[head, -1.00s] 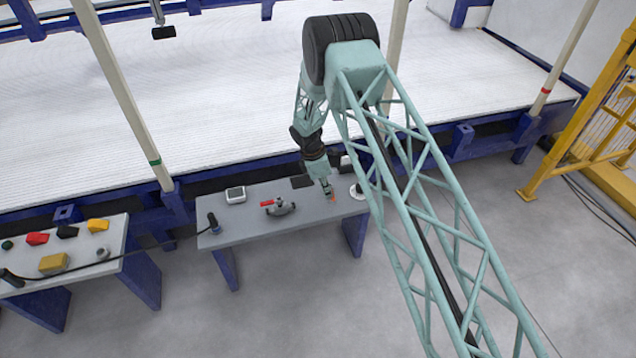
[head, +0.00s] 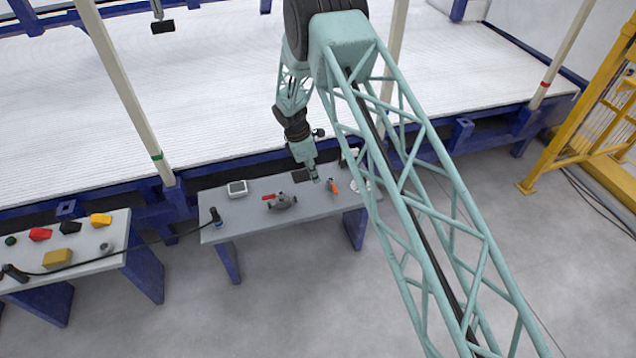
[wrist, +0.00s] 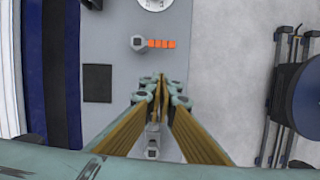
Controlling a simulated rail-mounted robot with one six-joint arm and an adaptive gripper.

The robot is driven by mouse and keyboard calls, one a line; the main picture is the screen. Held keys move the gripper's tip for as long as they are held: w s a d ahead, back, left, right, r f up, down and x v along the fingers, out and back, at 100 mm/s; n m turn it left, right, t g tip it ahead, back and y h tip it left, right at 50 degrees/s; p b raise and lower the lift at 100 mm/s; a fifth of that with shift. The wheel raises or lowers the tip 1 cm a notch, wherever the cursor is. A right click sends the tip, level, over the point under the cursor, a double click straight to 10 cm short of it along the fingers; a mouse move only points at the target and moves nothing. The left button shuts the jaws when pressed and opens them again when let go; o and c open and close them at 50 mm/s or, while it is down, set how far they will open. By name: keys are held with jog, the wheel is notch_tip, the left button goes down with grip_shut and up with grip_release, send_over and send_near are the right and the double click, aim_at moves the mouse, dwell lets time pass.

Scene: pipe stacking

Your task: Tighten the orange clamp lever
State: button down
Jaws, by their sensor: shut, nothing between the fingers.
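The orange clamp lever (head: 333,186) lies on the right part of the grey table, a short way right of my gripper. In the wrist view the lever (wrist: 161,44) shows a grey hub on the left and an orange segmented handle pointing right. My gripper (head: 315,179) is over the table, left of the lever and apart from it. In the wrist view its fingertips (wrist: 160,80) meet with nothing between them, below the lever in the picture.
The grey table (head: 245,215) also holds a red-handled valve (head: 281,201), a small white device (head: 237,188) and a dark flat pad (wrist: 97,83). A round white dial (wrist: 155,4) lies past the lever. A second table (head: 118,235) holds coloured parts.

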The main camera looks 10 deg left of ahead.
jog(key=shift+v, duration=1.55)
